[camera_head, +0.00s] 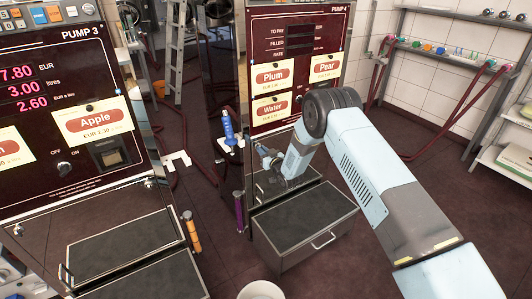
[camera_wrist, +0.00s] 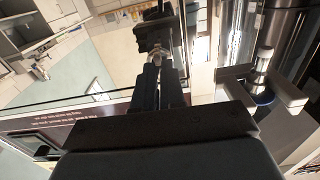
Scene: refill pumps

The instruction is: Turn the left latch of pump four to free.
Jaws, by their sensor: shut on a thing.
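Pump four (camera_head: 292,22) stands at the upper middle of the head view, with a dark red panel above a shiny lower front. My gripper (camera_head: 264,157) is at the left side of that lower front, reaching in from the right. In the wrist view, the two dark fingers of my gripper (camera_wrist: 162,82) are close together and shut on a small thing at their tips. By its place this is the left latch of pump four, but my fingers mostly hide it. I cannot tell how far it is turned.
A grey step box (camera_head: 305,220) with a handle stands under pump four. Pump three (camera_head: 60,110) is at the left. A blue nozzle (camera_head: 228,130) hangs between the pumps. A white bucket (camera_head: 262,290) is on the floor in front. Shelves (camera_head: 470,60) line the right wall.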

